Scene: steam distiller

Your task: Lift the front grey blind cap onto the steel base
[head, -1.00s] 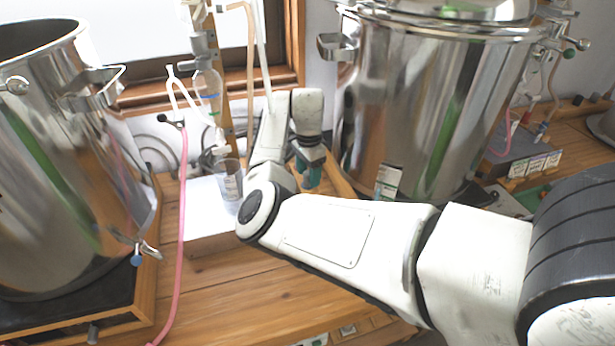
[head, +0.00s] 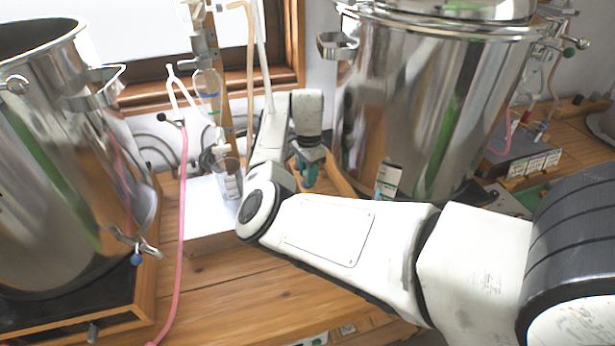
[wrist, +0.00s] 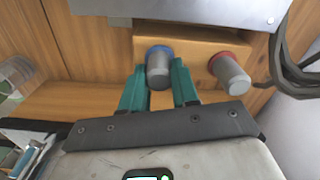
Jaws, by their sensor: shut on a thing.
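My gripper (wrist: 158,90) has teal fingers and is shut on a grey cap with a blue ring (wrist: 158,70) in the wrist view. The cap is between the fingertips, in front of a wooden block (wrist: 195,47). A second grey cap with a red ring (wrist: 231,74) is to its right, apart from the fingers. A flat steel piece (wrist: 205,9) crosses the top of the wrist view; I cannot tell if it is the steel base. In the head view my gripper (head: 310,172) is low beside the large steel pot, and the held cap is hidden.
The large steel pot (head: 425,100) stands close right of my gripper. Another steel vessel (head: 70,170) is at left. A clear beaker (head: 228,180) and glassware stand left of my wrist. A pink hose (head: 181,220) hangs in front. Dark cables (wrist: 285,60) lie right of the red-ringed cap.

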